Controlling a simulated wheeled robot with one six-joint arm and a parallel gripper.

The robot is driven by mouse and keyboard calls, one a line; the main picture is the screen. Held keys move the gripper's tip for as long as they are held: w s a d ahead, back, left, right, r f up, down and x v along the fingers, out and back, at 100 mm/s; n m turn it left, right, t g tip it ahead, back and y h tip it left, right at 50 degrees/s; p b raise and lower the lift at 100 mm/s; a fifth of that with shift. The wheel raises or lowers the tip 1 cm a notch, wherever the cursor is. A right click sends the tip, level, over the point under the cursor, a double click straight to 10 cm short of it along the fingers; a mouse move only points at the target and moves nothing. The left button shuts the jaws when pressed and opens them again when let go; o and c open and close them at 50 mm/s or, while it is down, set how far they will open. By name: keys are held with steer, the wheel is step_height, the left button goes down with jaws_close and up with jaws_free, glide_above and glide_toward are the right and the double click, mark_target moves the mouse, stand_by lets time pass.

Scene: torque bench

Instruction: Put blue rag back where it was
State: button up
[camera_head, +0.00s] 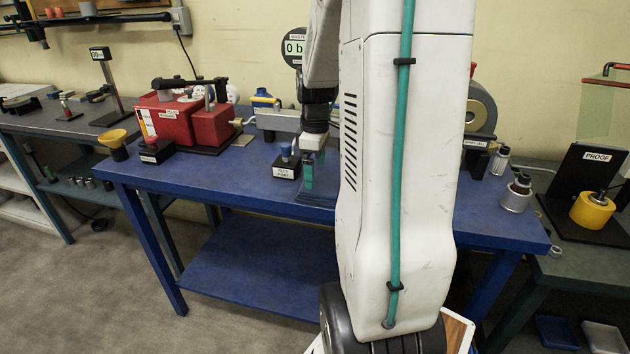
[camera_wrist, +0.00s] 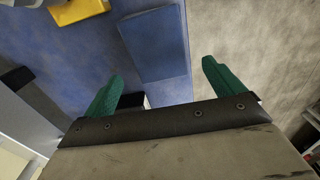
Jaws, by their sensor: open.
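A blue rag (camera_wrist: 155,42) lies flat as a folded rectangle on the blue bench, close to the bench edge, in the wrist view. In the head view a darker blue patch of it (camera_head: 317,197) shows beside my arm, which hides the rest. My gripper (camera_wrist: 162,72) is open, with its two green fingers apart and nothing between them. In the wrist view the rag shows between and beyond the fingertips. In the head view my gripper (camera_head: 313,168) points down over the bench close to the rag; I cannot tell the exact height gap.
A small labelled black block with a blue knob (camera_head: 286,163) stands just left of my gripper. A red machine (camera_head: 185,122) stands further left, and a metal cylinder (camera_head: 517,195) at the right. The bench's front-left top (camera_head: 215,178) is clear.

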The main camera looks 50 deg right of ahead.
mark_target(315, 186)
step_height(315, 186, up, 7)
steer(key=a+r, duration=0.3)
steer(key=a, duration=0.5)
steer(key=s+a+m, duration=0.2)
steer(key=s+a, duration=0.5)
steer(key=a, duration=0.4)
steer(key=s+a+m+t, duration=0.1)
steer(key=s+a+m, duration=0.1)
steer(key=s+a, duration=0.4)
steer(key=a, duration=0.5)
steer(key=shift+s+r+m, duration=0.3)
steer(key=shift+s+r, duration=0.05)
steer(key=shift+s, duration=0.05)
